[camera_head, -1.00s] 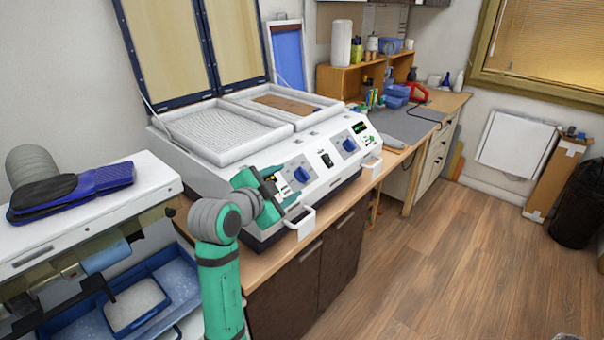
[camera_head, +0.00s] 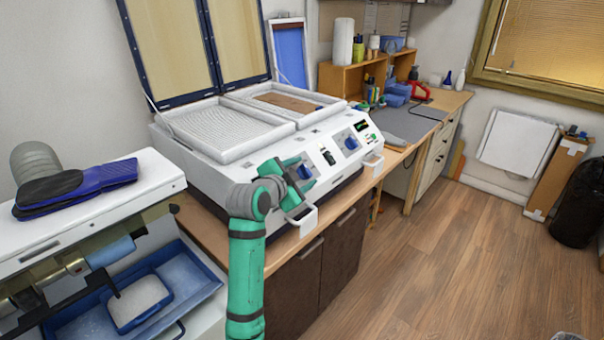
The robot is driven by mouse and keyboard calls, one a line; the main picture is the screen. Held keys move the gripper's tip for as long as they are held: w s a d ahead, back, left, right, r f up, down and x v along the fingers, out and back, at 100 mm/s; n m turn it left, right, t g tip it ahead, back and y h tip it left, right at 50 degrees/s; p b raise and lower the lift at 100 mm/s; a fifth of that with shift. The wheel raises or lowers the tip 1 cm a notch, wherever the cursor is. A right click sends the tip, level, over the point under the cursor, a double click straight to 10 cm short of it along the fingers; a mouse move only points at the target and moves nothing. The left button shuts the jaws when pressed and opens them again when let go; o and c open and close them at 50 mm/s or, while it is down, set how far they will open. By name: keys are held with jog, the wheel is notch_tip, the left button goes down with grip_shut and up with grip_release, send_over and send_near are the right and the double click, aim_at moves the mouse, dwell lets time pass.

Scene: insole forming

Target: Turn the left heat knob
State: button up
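The forming machine (camera_head: 235,178) stands on the wooden counter, with blue knobs on its sloped front panel. The left heat knob (camera_head: 304,172) shows partly, close to my gripper's fingertips. The right knob (camera_head: 351,143) is in plain view, away from my gripper. My gripper (camera_head: 302,174) is at the front panel with its green fingers spread, one above and one below the left knob. The fingers look open. I cannot tell whether either finger touches the knob, and my wrist and fingers hide part of the panel around it.
A white handle (camera_head: 302,222) sticks out just below my gripper, and another (camera_head: 373,160) is at the machine's right end. The raised lid (camera_head: 195,45) stands behind. A white unit with a blue insole (camera_head: 110,174) is at left.

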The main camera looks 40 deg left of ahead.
aim_at(311, 174)
jog(key=c, duration=0.8)
